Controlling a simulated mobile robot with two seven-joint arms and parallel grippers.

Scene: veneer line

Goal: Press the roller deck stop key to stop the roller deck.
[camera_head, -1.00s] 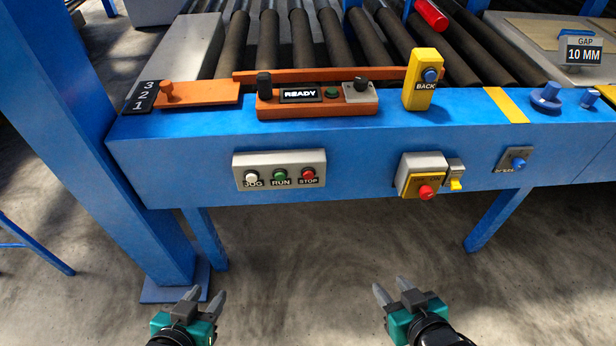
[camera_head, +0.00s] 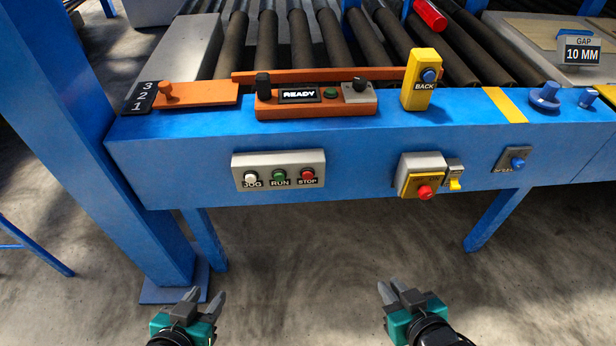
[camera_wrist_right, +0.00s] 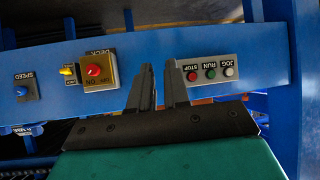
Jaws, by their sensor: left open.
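A grey key panel (camera_head: 239,162) on the front of the blue beam carries a white JOG key (camera_head: 251,177), a green RUN key (camera_head: 279,175) and a red STOP key (camera_head: 308,174). In the right wrist view the STOP key (camera_wrist_right: 192,77) appears upside down, just right of the fingertips. My right gripper (camera_head: 392,287) is below and in front of the beam, apart from the panel. Its fingers are close together with a narrow gap, empty; they also show in the wrist view (camera_wrist_right: 160,78). My left gripper (camera_head: 205,297) is open and empty, low and left of the panel.
A blue SPEED knob (camera_head: 518,163) is further right. A READY display (camera_head: 298,96) stands on top. The space before the beam is clear.

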